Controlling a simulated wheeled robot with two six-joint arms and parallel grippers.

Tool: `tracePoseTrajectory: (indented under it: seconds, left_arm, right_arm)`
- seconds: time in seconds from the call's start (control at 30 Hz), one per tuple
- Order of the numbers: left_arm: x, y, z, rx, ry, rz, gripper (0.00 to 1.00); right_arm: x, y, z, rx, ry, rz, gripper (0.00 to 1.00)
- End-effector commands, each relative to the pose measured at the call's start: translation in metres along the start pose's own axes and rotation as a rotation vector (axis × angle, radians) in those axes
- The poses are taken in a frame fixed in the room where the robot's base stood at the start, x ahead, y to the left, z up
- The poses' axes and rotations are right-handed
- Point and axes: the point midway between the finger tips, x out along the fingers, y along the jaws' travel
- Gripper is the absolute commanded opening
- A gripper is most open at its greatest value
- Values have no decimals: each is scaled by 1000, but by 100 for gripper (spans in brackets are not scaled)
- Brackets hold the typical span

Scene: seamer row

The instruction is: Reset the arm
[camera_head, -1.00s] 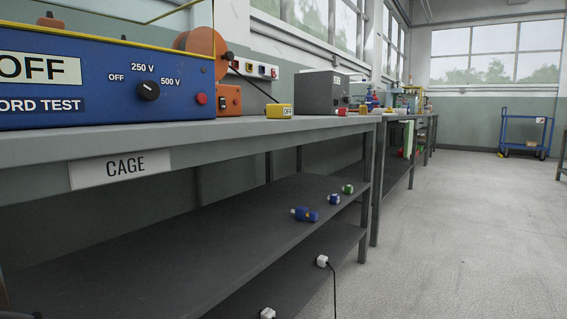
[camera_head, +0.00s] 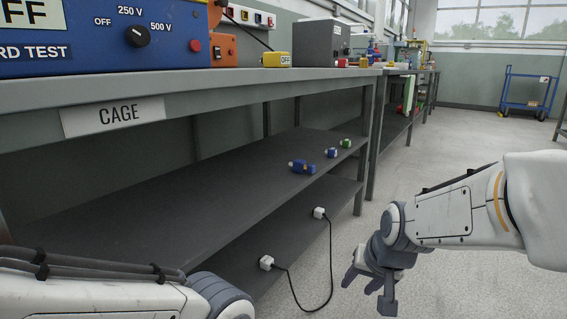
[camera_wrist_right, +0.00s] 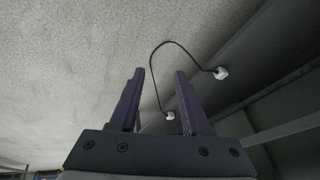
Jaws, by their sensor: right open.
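My right arm comes in from the right in the head view, with its gripper (camera_head: 368,289) hanging low over the floor in front of the bench. The right gripper is open and empty; its two dark fingers (camera_wrist_right: 157,98) stand apart in the right wrist view. A black cord with white plugs shows beyond the fingers there, and nothing is between them. Part of my left arm (camera_head: 110,296) shows at the lower left of the head view. Its gripper is out of view.
The grey bench (camera_head: 225,92) carries a blue cord tester (camera_head: 175,40). Blue and green connectors, including a blue one (camera_head: 302,167), lie on its middle shelf. White plugs (camera_head: 319,213) on the lower shelf join a black cord (camera_head: 318,300) hanging out. A blue trolley (camera_head: 527,104) stands far back. Floor at right is clear.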

Motion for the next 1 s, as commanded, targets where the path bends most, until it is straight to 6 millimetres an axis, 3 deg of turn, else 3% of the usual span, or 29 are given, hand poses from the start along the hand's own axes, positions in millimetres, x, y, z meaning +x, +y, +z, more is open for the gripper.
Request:
tracePoseTrajectory:
  seconds: [0.1,0.27,0.33,0.47,0.67,1.0]
  left_arm:
    - [0,0,0,0,0,0,50]
    - [0,0,0,0,0,0,50]
    - [-25,2,-1,0,-1,0,50]
    - [-54,4,-3,0,1,0,50]
    - [-110,8,-6,0,0,0,50]
    - [-227,16,-12,0,0,0,50]
  right_arm:
    - [24,34,47,-118,-91,71,47]
    - [41,70,107,-278,-209,125,47]
    - [14,54,99,-319,-211,112,47]
    - [-19,30,98,-371,-234,90,47]
    - [-86,-11,98,-477,-278,49,47]
    - [-234,-80,112,-720,-382,-33,47]
